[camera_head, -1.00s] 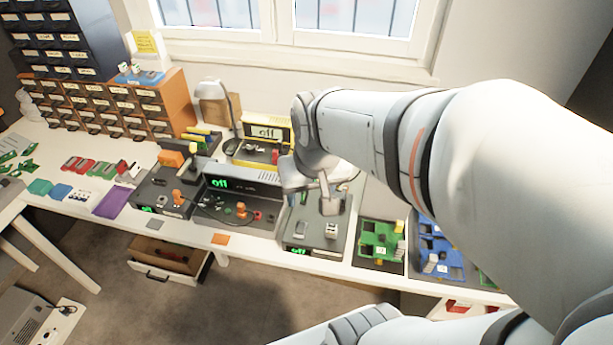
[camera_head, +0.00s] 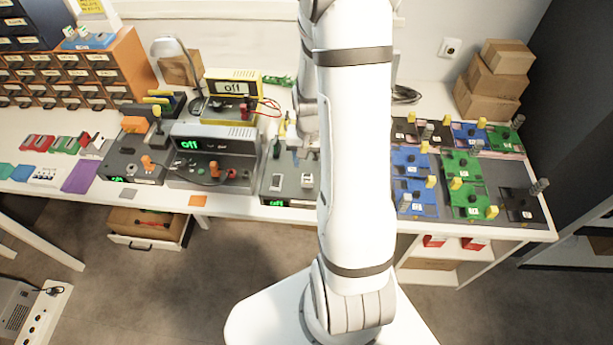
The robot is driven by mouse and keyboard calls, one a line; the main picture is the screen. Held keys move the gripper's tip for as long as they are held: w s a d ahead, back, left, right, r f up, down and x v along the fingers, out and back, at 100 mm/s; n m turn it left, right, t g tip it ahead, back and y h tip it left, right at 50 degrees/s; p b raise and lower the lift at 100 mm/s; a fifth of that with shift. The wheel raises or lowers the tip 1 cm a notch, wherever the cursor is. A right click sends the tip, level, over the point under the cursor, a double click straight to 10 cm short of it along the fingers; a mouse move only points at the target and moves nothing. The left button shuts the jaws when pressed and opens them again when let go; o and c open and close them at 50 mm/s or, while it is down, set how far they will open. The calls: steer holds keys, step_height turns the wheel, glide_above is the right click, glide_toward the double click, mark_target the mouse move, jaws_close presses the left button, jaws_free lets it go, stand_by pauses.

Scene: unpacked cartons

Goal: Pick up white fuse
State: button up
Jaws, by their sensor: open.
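A small white block (camera_head: 307,181), which may be the white fuse, sits on top of a dark device box (camera_head: 290,191) near the bench's front edge. A grey block (camera_head: 277,181) lies to its left on the same box. My gripper (camera_head: 306,140) is open above the back part of this box, behind the white block in the picture. My own arm hides much of the gripper and the right side of the box. I cannot see anything between the jaws.
A grey device with a green "off" display (camera_head: 213,144) stands left of the dark box. A yellow "off" meter (camera_head: 233,84) is behind it. Green, blue and black boards (camera_head: 462,165) with upright parts fill the right. Cardboard boxes (camera_head: 495,80) stand at the back right.

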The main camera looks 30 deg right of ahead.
mark_target(307, 175)
steer(key=shift+w+a+f+p, duration=0.15)
steer(key=shift+f+p, duration=0.25)
steer(key=shift+f, duration=1.1)
steer(key=shift+w+a+f+p, duration=0.1)
steer(key=shift+f+p, duration=0.25)
steer(key=shift+f, duration=1.15)
steer(key=shift+c, duration=0.2)
jaws_close()
